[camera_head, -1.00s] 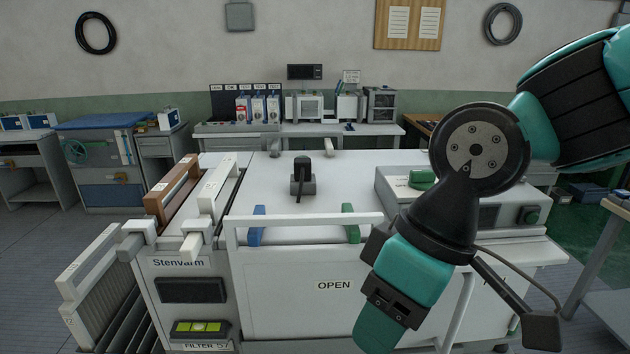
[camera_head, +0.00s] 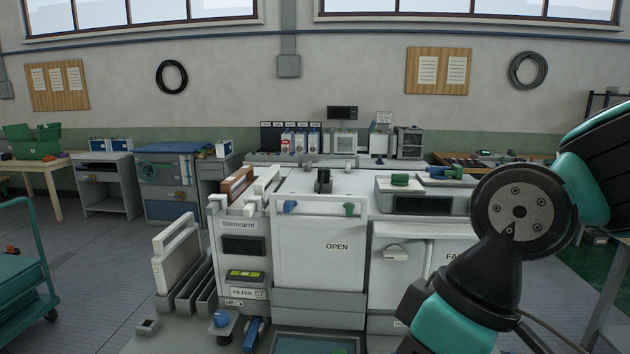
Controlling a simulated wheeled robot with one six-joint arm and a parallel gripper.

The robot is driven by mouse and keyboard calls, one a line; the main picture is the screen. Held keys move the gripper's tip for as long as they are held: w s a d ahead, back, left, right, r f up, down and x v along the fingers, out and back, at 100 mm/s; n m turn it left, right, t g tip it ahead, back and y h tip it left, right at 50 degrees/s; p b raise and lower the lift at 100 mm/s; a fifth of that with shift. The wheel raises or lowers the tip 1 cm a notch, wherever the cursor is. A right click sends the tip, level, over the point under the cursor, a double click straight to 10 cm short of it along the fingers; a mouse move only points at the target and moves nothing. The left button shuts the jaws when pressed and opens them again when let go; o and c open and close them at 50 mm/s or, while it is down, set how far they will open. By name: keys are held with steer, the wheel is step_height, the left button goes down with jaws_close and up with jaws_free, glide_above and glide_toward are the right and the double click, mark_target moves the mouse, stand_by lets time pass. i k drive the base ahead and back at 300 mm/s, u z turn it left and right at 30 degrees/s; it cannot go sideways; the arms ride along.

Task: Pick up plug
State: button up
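I cannot tell for sure which thing is the plug. A black upright piece (camera_head: 323,182) stands on the white top of the machine, at the middle. A blue round-headed piece (camera_head: 221,319) stands low at the machine's front left foot. A green round piece (camera_head: 399,179) sits on the grey unit on the right of the top. My arm comes in from the right and runs out of the bottom edge. My gripper is out of the picture.
The white machine (camera_head: 338,260) with its OPEN panel fills the middle. White and brown filter frames (camera_head: 237,183) stand at its left, with white-framed slats (camera_head: 176,262) lower down. A teal cart (camera_head: 22,280) is at far left.

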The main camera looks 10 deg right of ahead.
mark_target(326, 171)
steer(key=u, duration=0.55)
steer(key=i, duration=0.5)
steer(key=u, duration=0.55)
steer(key=i, duration=0.75)
steer(key=z, duration=0.25)
